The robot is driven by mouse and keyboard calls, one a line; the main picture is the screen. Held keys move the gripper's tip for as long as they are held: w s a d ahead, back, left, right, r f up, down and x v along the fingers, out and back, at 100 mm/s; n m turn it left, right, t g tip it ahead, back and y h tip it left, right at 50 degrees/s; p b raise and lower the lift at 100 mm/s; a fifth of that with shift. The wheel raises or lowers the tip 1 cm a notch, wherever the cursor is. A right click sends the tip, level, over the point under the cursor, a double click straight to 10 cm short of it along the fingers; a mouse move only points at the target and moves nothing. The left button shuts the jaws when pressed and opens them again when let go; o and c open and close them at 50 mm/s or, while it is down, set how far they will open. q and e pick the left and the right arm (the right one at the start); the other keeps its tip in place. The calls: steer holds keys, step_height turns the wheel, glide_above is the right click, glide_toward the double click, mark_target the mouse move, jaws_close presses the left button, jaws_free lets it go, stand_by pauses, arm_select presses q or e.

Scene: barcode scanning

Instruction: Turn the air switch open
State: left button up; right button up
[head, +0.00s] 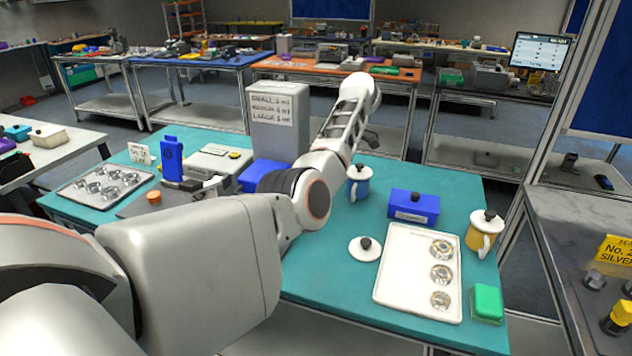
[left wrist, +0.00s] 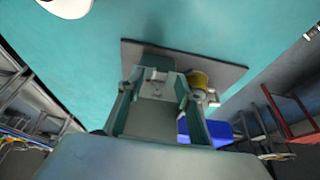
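I cannot pick out an air switch with certainty in either view. My left arm crosses the head view from the lower left and bends up over the teal table; its gripper is largely hidden there. In the left wrist view my left gripper (left wrist: 157,82) has its fingers apart, facing a dark grey flat plate (left wrist: 225,73) on the teal surface. A pale grey shape lies between the fingertips; I cannot tell whether they touch it. A yellow round thing (left wrist: 197,79) is just right of the fingers. My right gripper is in neither view.
The teal table (head: 325,280) holds a tall grey box (head: 277,120), a blue scanner-like device (head: 171,160), a blue box (head: 414,206), a yellow mug (head: 484,240), a white tray (head: 405,285) and a green block (head: 487,302). A metal frame post stands at the right.

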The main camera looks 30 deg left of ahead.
arm_select(q)
steer(key=s+v, duration=0.1)
steer(key=v, duration=0.8)
steer(key=shift+w, duration=0.5)
